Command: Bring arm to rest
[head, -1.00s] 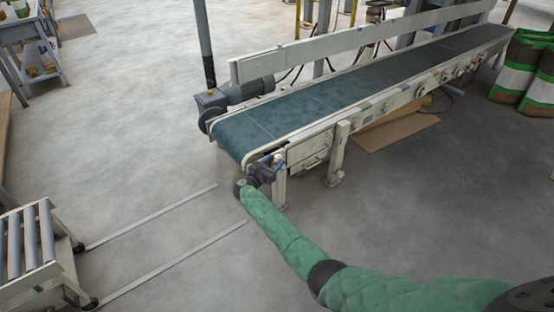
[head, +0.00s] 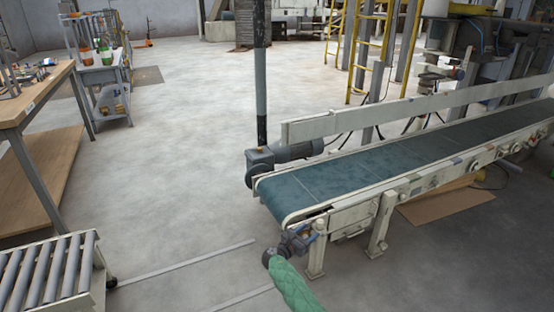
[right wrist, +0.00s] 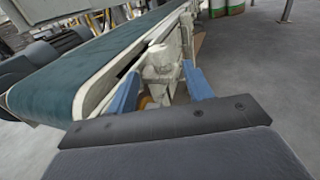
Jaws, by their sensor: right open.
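My right arm, in a green sleeve, comes up from the bottom of the head view. My right gripper (head: 301,239) is at the near end of the conveyor, beside its frame and below belt height. In the right wrist view its two blue fingers (right wrist: 160,92) stand apart with nothing held between them. Whether the fingers touch the conveyor frame cannot be told. The conveyor (head: 330,184) has an empty dark teal belt, which also shows in the right wrist view (right wrist: 75,80). My left gripper is not in view.
A roller table (head: 95,268) stands at the lower left, with a wooden workbench (head: 36,92) behind it. A motor (head: 299,150) and a dark post (head: 261,75) stand at the belt's near end. Cardboard (head: 440,207) lies under the conveyor. The floor left of the conveyor is clear.

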